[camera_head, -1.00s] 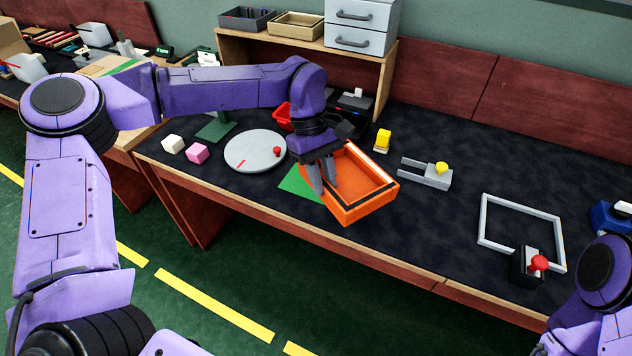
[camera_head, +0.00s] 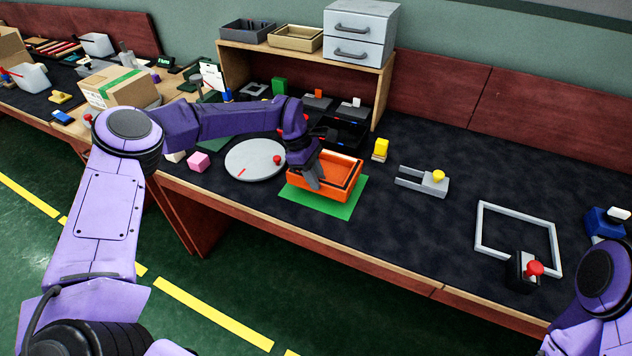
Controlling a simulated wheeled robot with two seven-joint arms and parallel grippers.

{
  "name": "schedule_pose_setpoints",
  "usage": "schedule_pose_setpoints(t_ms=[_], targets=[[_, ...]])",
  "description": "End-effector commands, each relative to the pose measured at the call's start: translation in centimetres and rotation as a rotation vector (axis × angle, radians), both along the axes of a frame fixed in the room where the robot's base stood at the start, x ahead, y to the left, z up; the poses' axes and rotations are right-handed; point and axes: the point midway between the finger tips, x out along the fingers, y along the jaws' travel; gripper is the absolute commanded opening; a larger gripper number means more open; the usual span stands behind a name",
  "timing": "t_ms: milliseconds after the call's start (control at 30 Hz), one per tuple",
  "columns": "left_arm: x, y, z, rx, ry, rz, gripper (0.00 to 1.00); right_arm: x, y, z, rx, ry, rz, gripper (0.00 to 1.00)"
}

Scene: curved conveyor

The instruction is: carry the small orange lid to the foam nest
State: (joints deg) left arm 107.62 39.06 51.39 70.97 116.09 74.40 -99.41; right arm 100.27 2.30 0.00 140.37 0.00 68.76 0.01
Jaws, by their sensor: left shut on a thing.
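An orange, shallow, open-topped piece with raised walls (camera_head: 341,173) is at the middle of the dark bench, over a green mat (camera_head: 320,205). I take it for the orange lid, though it looks like a tray. My left gripper (camera_head: 314,184) is shut on its left part. I cannot tell whether the piece touches the mat or hangs just above it. The gripper and wrist hide part of its left side. No thing is clearly a foam nest; a black tray (camera_head: 350,136) stands behind, partly hidden by my arm. My right gripper is out of view.
A grey round disc (camera_head: 255,160) with a red knob lies left, near a pink cube (camera_head: 198,162). A yellow block (camera_head: 380,148) and a grey fork-shaped fixture (camera_head: 422,183) stand right. A wooden shelf (camera_head: 226,70) rises behind.

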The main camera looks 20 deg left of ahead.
Motion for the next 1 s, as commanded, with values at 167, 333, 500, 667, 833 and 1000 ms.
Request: schedule_pose_setpoints(t_ms=[167, 333, 500, 667, 833, 1000], targets=[[0.4, 0.3, -2.3, 0.0, 0.003, -0.001, 0.0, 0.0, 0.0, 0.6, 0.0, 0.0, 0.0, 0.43], [0.5, 0.3, -3.7, 0.0, -0.004, -0.001, 0.0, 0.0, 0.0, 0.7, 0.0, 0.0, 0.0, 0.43], [0.5, 0.3, -3.8, 0.0, -0.002, 0.0, 0.0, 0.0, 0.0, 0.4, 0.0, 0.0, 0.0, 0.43], [0.4, 0.3, -4.0, 0.0, -0.001, -0.001, 0.39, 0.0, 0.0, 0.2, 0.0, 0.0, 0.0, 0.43], [0.4, 0.3, -4.0, 0.0, 0.0, -0.001, 0.49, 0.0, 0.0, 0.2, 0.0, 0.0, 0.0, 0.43], [0.4, 0.3, -3.7, 0.0, -0.001, -0.001, 0.49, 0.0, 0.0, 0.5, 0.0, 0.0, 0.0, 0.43]])
